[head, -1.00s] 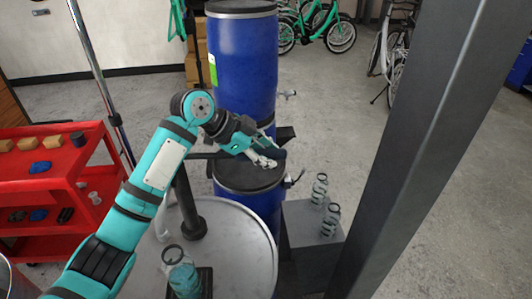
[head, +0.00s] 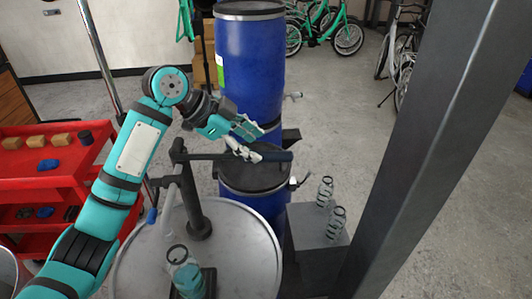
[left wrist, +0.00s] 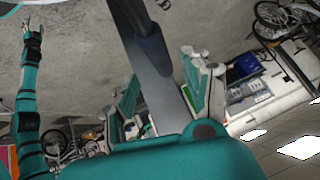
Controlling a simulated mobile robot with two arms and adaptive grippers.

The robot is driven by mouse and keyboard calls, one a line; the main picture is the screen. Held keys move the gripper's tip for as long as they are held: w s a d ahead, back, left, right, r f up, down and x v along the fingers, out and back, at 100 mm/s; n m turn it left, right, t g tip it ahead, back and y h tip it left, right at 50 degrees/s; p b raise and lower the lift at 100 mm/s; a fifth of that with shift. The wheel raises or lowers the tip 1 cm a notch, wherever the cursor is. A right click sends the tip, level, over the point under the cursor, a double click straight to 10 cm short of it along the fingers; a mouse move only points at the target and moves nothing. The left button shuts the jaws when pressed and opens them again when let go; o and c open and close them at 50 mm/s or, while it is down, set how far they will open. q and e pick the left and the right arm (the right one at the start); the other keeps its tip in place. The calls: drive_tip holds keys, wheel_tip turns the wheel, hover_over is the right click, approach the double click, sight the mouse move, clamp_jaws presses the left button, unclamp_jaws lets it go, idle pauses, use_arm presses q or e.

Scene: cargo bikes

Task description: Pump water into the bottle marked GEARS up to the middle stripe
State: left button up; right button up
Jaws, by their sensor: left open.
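My left gripper (head: 246,140) is open at the black pump lever (head: 277,156), which lies roughly level. In the left wrist view the lever (left wrist: 150,45) runs between the two spread fingers (left wrist: 160,100); I cannot tell whether they touch it. The pump's dark post (head: 192,195) stands on a drum with a pale round lid (head: 240,250). A clear teal bottle (head: 186,275) with a ring-topped cap stands upright on a dark base on this lid. Its marking, stripes and water level are not readable. My right gripper (left wrist: 33,30) shows small in the left wrist view.
Two similar bottles (head: 325,190) (head: 337,222) stand on a grey box (head: 315,236). Blue barrels (head: 250,60) rise behind the lever. A thick dark pillar (head: 425,130) fills the right side. A red cart (head: 40,165) stands at left. Open floor lies behind.

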use_arm(q)
drive_tip(key=shift+v, duration=2.1)
